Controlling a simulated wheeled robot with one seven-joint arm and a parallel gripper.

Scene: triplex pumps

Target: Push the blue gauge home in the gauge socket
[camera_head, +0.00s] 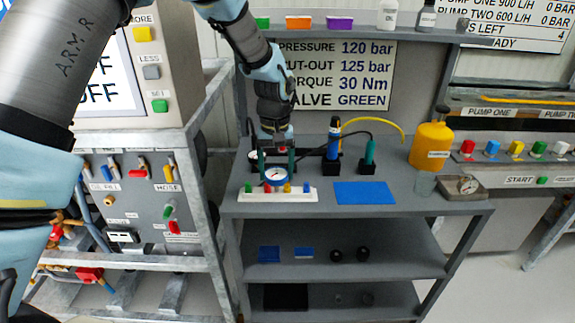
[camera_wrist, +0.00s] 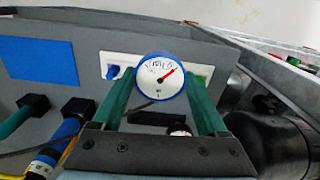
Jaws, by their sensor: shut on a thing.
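The white strip (camera_head: 300,196) with several coloured pieces lies just in front of the gauge in the head view. The gauge's lower end is hidden, so I cannot tell whether it touches a socket.
A blue mat (camera_head: 364,193) lies to the right. A blue-and-black tool (camera_head: 333,140) and a green tool (camera_head: 369,153) stand in black holders behind it. A yellow bottle (camera_head: 430,146), a clear cup (camera_head: 424,184) and a scale-like device (camera_head: 463,186) stand at the right end.

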